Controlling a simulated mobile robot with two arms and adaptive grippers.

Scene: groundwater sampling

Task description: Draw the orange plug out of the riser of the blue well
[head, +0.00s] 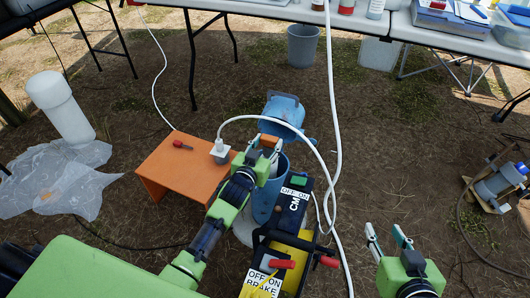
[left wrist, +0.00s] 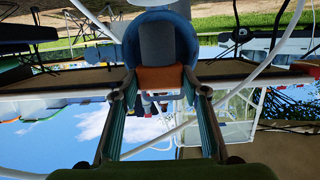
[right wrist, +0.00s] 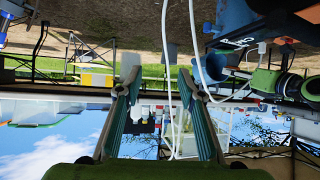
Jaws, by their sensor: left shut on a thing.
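The blue well (head: 264,205) stands upright near the middle of the head view, its blue lid (head: 285,110) swung open behind it. My left gripper (head: 271,146) is over the well's mouth. In the left wrist view the blue casing (left wrist: 184,38) surrounds the grey riser (left wrist: 160,42). The orange plug (left wrist: 160,79) is at the riser's end, between my left fingertips, which are shut on it. I cannot tell how deep it sits; the gripper mostly hides it in the head view. My right gripper (head: 388,240) is open and empty at the lower right.
An orange table (head: 162,165) with a red-handled item and a grey fitting stands left of the well. A black and yellow box (head: 290,228) stands close at right. White hoses (head: 335,120) hang nearby. A reel (head: 495,185) stands far right.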

